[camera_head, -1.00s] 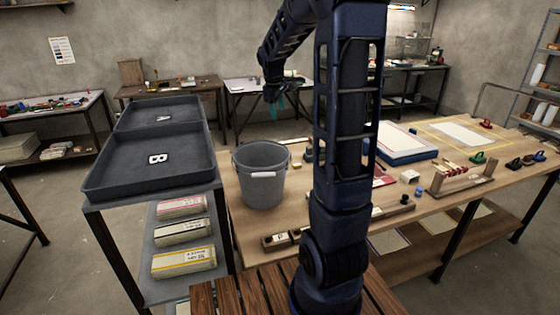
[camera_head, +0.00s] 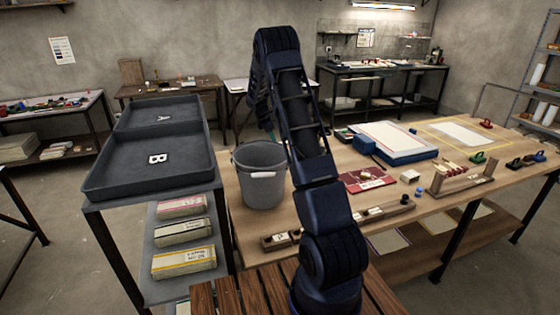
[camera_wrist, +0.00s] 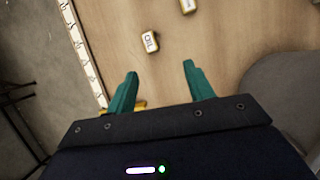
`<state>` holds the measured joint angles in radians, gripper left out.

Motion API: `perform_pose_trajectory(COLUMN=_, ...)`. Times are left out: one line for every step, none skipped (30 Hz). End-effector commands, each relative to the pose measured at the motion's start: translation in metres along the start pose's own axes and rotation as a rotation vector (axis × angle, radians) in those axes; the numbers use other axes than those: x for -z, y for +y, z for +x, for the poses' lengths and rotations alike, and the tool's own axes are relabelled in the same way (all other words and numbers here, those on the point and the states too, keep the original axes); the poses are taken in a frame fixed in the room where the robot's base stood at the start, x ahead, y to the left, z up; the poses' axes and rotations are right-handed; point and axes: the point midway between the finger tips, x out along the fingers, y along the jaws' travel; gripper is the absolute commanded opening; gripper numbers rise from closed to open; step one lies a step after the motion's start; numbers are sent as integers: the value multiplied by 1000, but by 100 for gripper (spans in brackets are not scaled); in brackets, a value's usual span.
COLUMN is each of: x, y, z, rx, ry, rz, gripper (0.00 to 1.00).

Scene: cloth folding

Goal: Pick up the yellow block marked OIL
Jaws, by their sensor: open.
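The small block marked OIL (camera_wrist: 150,41) lies on the wooden table in the wrist view, with a pale labelled top and yellow at its edges. My gripper (camera_wrist: 160,69) is open and empty, its two teal fingers spread. The block appears just beyond the fingertips, between their lines and nearer the left one; I see no contact. In the head view I cannot make out the block; my arm and the bucket cover that part of the table. Only a bit of teal finger shows there, behind the arm.
A second similar block (camera_wrist: 188,6) lies at the wrist view's top edge. A yellow item (camera_wrist: 138,105) is partly hidden behind the left finger. The grey bucket (camera_head: 262,180) stands close by, at the wrist view's right. A ruler-like strip (camera_wrist: 85,50) runs along the table edge.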

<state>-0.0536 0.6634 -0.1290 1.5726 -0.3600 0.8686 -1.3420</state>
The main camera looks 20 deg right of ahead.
Motion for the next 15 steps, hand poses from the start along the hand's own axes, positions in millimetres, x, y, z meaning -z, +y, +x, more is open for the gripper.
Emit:
perform_pose_trajectory(x=4, y=6, z=15, rx=7, ry=-9, rz=-31, gripper=53)
perform_pose_trajectory(x=6, y=10, z=22, rx=10, ry=-14, rz=-49, gripper=53)
perform_pose_trajectory(x=8, y=14, z=30, rx=12, ry=-19, rz=-71, gripper=53)
perform_pose_trajectory(x=9, y=16, z=36, rx=15, ry=-23, rz=-86, gripper=53)
perform_pose_trajectory(x=10, y=18, z=40, rx=16, ry=-26, rz=-98, gripper=53)
perform_pose_trajectory(x=12, y=20, z=45, rx=18, ry=-30, rz=-112, gripper=53)
perform_pose_trajectory(x=12, y=22, z=48, rx=19, ry=-32, rz=-121, gripper=53)
perform_pose_trajectory(x=13, y=22, z=50, rx=20, ry=-33, rz=-127, gripper=53)
perform_pose_trajectory(x=14, y=24, z=53, rx=20, ry=-35, rz=-133, gripper=53)
perform_pose_trajectory(x=14, y=24, z=55, rx=21, ry=-35, rz=-137, gripper=53)
perform_pose_trajectory(x=14, y=24, z=56, rx=22, ry=-36, rz=-140, gripper=53)
perform_pose_trajectory(x=14, y=24, z=59, rx=22, ry=-36, rz=-141, gripper=53)
perform_pose_trajectory(x=14, y=24, z=61, rx=22, ry=-37, rz=-142, gripper=53)
perform_pose_trajectory(x=14, y=24, z=64, rx=23, ry=-37, rz=-142, gripper=53)
perform_pose_trajectory(x=14, y=24, z=68, rx=23, ry=-37, rz=-142, gripper=53)
